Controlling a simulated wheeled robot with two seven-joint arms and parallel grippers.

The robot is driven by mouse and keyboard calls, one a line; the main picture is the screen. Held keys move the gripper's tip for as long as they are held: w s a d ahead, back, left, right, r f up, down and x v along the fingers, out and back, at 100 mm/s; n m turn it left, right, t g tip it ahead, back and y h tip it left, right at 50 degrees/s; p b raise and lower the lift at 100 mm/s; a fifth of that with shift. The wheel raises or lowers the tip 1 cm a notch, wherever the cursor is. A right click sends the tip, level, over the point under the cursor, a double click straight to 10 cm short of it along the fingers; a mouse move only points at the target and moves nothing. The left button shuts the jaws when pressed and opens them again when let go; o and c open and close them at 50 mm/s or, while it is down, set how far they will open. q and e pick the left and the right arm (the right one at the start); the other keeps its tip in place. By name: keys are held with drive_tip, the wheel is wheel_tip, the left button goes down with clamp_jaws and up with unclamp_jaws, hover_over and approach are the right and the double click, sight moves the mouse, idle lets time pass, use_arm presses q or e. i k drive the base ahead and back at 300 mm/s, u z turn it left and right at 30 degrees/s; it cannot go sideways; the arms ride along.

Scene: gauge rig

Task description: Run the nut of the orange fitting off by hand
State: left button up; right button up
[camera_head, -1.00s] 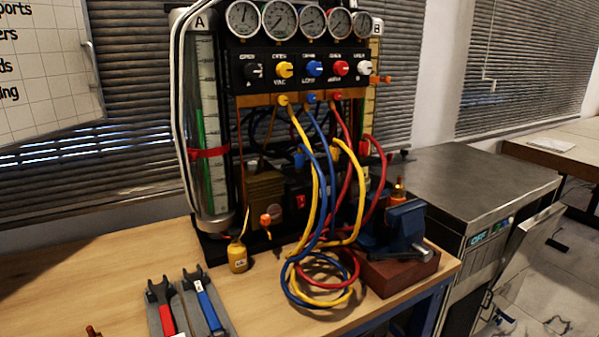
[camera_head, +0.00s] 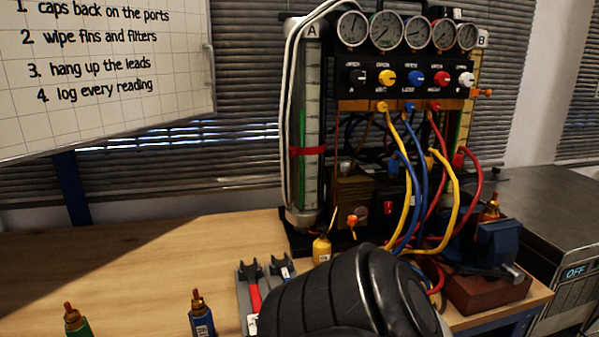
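Two similar fittings stand on the bench: one with a green body (camera_head: 76,321) and one with a blue body (camera_head: 201,318). A black ribbed part of my arm (camera_head: 350,295) fills the bottom middle. Neither gripper's fingers can be seen.
The gauge rig (camera_head: 405,80) stands at the back with yellow, blue and red hoses hanging down. A small yellow bottle (camera_head: 321,250) stands before it. The bench (camera_head: 130,260) is clear at the left.

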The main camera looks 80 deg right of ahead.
sight(492, 204)
drive_tip(key=k, duration=1.35)
drive_tip(key=z, duration=0.1)
